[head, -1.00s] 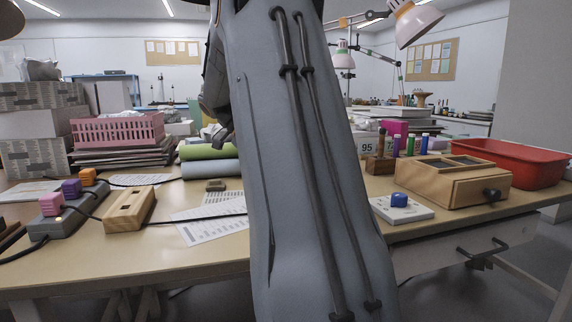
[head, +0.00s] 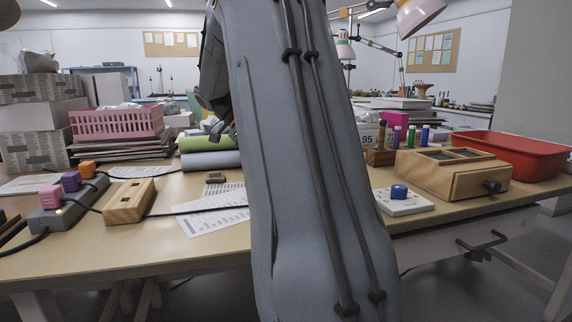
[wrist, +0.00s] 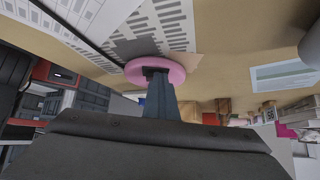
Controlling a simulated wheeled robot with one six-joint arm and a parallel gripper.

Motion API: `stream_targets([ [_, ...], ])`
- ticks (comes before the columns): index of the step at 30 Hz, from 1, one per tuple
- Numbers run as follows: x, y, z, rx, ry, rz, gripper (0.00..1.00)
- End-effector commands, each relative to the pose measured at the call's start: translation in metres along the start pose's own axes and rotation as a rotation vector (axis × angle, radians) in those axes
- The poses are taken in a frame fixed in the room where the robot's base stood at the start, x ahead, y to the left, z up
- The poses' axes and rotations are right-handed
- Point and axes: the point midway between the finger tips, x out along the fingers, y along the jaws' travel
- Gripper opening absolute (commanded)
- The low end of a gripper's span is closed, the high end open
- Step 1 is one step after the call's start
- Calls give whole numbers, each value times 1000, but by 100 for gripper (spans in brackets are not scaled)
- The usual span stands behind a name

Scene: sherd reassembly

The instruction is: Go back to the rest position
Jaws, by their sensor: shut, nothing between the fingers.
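My arm (head: 300,190) stands across the middle of the head view and hides part of the table. Part of my wrist (head: 213,85) shows at its left edge, above the table; the fingertips are not clear there. In the wrist view my gripper (wrist: 160,84) is shut and empty. A pink round disc (wrist: 178,72) shows just beyond the fingertips; I cannot tell whether they touch. Printed sheets (wrist: 95,20) and bare tabletop lie behind it.
The table (head: 130,250) holds a wooden block with slots (head: 130,200), a grey power strip (head: 68,212), a pink basket (head: 117,124), a wooden box (head: 455,178), a red tray (head: 515,160) and a white pad with a blue knob (head: 404,201). A lamp (head: 420,15) hangs at upper right.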

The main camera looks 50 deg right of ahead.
Motion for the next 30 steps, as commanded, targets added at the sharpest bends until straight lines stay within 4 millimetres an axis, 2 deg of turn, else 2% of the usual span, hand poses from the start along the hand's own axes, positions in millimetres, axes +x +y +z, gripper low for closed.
stream_targets([
  [1,0,5,3,-10,4,19,0],
  [9,-46,-2,-1,1,-2,1,0],
  [15,-70,-5,-2,6,-5,-6,0],
  [26,-76,-5,-1,3,-7,-9,0],
  [30,-83,14,14,-78,-22,-20,0],
])
